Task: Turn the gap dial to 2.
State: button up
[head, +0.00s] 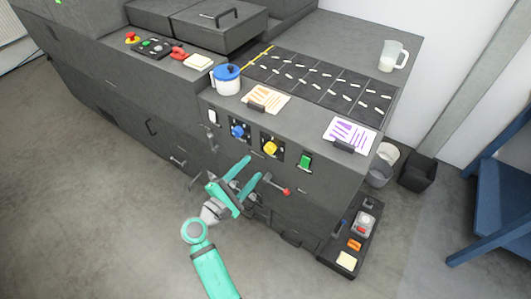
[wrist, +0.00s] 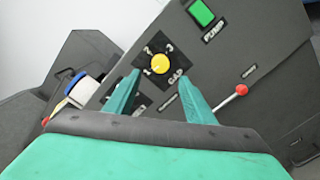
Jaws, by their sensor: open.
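The gap dial is a round yellow knob on a black square plate (wrist: 176,46), on the front of the dark machine. The knob (wrist: 160,64) shows just beyond my fingertips in the wrist view, and also in the head view (head: 270,148). The plate reads GAP and has small white figures around the knob; which figure the knob points to is too small to tell. My gripper (head: 256,169) is open and empty, its two teal fingers pointing at the panel, short of the knob. The fingers also show in the wrist view (wrist: 150,77).
A blue dial (head: 238,131) is left of the gap dial and a green pump switch (head: 305,161) right. A red-tipped lever (head: 285,191) sticks out below, close to my right finger. A blue-lidded pot (head: 228,80) and cards stand on the ledge above.

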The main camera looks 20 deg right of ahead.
aim_at(268, 150)
jog(key=x, duration=1)
jog(key=shift+a, duration=0.1)
jog(key=c, duration=1.1)
